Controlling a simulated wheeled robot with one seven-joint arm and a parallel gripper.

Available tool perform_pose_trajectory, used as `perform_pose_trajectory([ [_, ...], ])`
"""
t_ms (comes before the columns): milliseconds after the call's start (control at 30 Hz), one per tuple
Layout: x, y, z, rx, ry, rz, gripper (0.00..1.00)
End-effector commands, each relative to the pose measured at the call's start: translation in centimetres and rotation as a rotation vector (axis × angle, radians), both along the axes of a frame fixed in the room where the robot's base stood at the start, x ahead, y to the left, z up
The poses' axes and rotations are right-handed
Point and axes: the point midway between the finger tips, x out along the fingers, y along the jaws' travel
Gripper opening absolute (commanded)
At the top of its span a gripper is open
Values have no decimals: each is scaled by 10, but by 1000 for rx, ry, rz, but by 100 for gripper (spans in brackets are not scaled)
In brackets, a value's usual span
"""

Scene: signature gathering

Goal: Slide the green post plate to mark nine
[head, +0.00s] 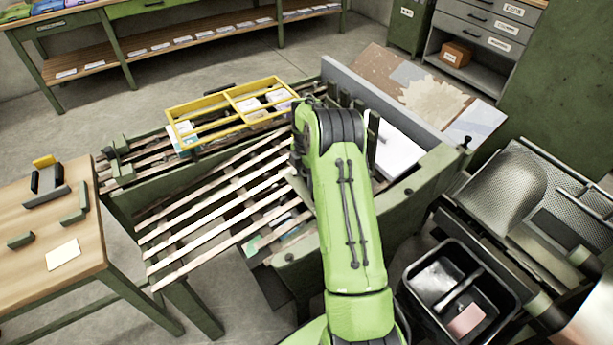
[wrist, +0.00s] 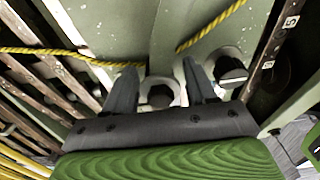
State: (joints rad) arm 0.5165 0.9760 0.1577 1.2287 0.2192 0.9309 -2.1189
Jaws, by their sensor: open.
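In the wrist view my gripper (wrist: 158,67) is open, its two dark fingers apart over pale green metal (wrist: 175,35), which may be the post plate. A dark bolt head in a light washer (wrist: 160,96) shows between the fingers, and a second bolt (wrist: 231,70) lies just right of the right finger. I cannot tell whether the fingers touch anything. A dark scale strip (wrist: 279,43) with small white number tags runs along the right; one tag seems to read 5, and no nine is legible. In the head view my arm hides the gripper and plate.
Yellow rope (wrist: 212,25) crosses the metal on both sides of the fingers. In the head view, a slatted frame (head: 205,219) and yellow tray (head: 205,104) lie left of my arm. A wooden table (head: 88,240) stands far left, a black bin (head: 420,301) at lower right.

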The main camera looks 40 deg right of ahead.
Motion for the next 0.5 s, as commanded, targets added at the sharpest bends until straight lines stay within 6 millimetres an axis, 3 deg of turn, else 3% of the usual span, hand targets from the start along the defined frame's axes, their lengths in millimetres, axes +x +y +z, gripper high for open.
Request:
perform_pose_trajectory([
  [167, 0, 0, 1, 0, 0, 0, 53],
  [500, 0, 0, 1, 0, 0, 0, 1],
])
